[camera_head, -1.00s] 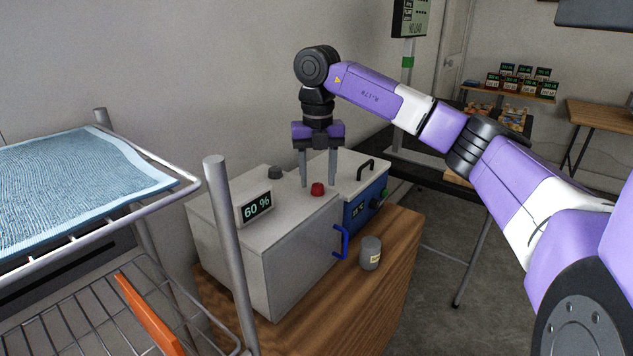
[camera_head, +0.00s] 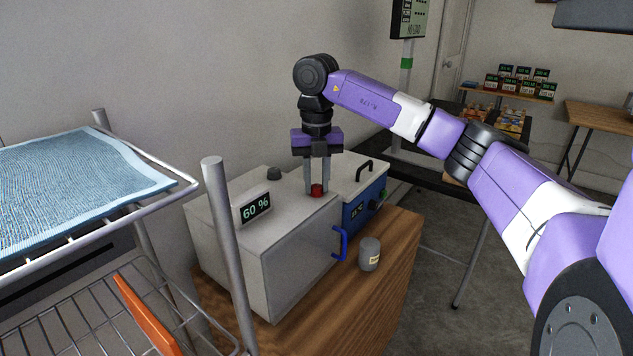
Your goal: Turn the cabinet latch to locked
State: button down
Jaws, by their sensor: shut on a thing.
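The cabinet (camera_head: 225,258) is a pale grey box with a blue door handle (camera_head: 340,243) on its front right edge. A red knob (camera_head: 317,190) stands on its top near the right edge; it looks like the latch. My gripper (camera_head: 317,187) points straight down over the cabinet top. Its two fingers are shut on the red knob, one on each side. The fingers hide part of the knob, and I cannot tell which way it is turned. The cabinet door appears closed.
A blue device (camera_head: 362,205) stands right beside the cabinet. A small grey jar (camera_head: 369,254) stands on the wooden table (camera_head: 392,290). A wire rack (camera_head: 215,220) is at the left front.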

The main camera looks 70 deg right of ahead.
jog(key=n, duration=0.4)
jog(key=shift+n, duration=0.3)
jog(key=n, duration=0.4)
jog(key=shift+n, duration=0.3)
jog(key=n+p, duration=0.1)
jog(key=n, duration=0.3)
jog(key=shift+r, duration=0.1)
jog(key=shift+n+p, duration=0.3)
jog(key=shift+n, duration=1.8)
jog(key=c, duration=1.1)
grip_release()
jog(key=shift+c, duration=0.2)
